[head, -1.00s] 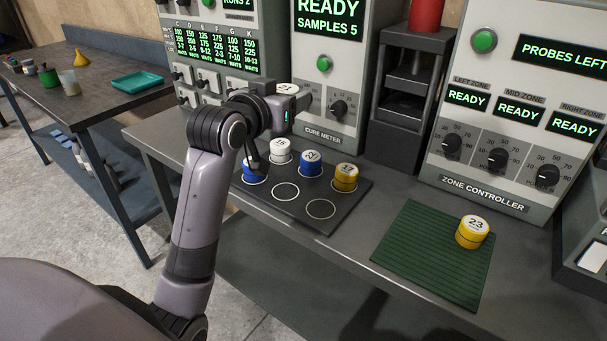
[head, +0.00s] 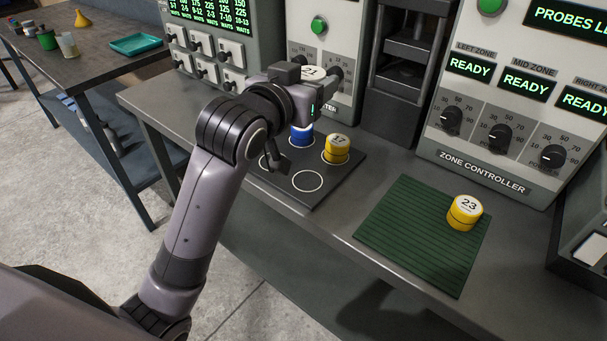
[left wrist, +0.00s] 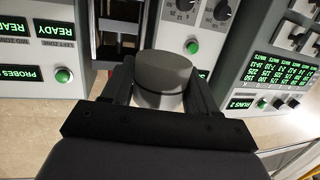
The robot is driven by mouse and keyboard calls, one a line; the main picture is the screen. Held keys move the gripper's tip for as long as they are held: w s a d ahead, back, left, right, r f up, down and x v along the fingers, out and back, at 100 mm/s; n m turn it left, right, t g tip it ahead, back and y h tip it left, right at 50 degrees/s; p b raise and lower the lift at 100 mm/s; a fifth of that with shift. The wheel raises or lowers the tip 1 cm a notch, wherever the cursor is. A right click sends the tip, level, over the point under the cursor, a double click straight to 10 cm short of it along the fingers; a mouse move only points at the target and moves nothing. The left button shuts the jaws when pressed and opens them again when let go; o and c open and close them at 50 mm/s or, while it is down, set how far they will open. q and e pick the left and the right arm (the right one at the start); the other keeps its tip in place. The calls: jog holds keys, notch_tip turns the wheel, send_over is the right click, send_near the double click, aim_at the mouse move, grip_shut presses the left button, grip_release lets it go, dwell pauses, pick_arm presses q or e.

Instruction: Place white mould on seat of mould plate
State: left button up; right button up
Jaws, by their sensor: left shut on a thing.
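My left gripper (head: 306,82) is shut on a white mould (head: 313,71) with 21 on its top, raised above the back of the mould plate. In the left wrist view the mould (left wrist: 163,75) sits between the two fingers, its near face in grey shade. The dark mould plate (head: 330,187) lies on the bench below, with ringed seats. A blue mould (head: 301,137) and the yellow mould 17 (head: 337,149) stand on its back row. A front ring (head: 307,181) is empty. My arm hides the plate's left part. My right gripper is not in view.
A yellow mould 23 (head: 464,211) stands on a green ribbed mat (head: 415,240) to the right. The cure meter (head: 325,30) and zone controller (head: 485,140) stand close behind, with a dark press stand (head: 400,90) between them. Bare bench lies between plate and mat.

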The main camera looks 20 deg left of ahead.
aim_at(307, 181)
pick_arm(q)
notch_tip(307, 181, down, 18)
jog(key=shift+f+b, duration=0.25)
jog(key=shift+b, duration=0.9)
jog(key=shift+f, duration=0.1)
jog(key=shift+f, duration=0.15)
jog(key=o, duration=1.2)
